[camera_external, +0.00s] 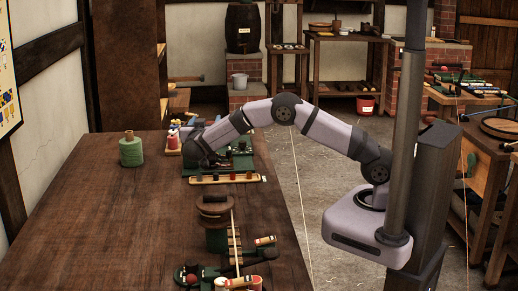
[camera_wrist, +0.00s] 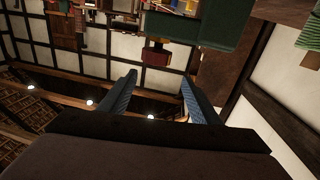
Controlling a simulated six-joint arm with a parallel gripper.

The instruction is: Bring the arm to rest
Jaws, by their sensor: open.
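My arm (camera_external: 285,110) reaches left from its mount on the right and bends down over the far part of the brown table (camera_external: 110,215). In the wrist view my gripper (camera_wrist: 157,82) shows two blue fingers spread apart with nothing between them.
A green spool (camera_external: 131,150) stands at the table's left. A rack of several pegs (camera_external: 228,178) lies just in front of my arm's end. A round wooden piece (camera_external: 214,206) and green fixtures (camera_external: 215,278) stand nearer. The table's left front is clear.

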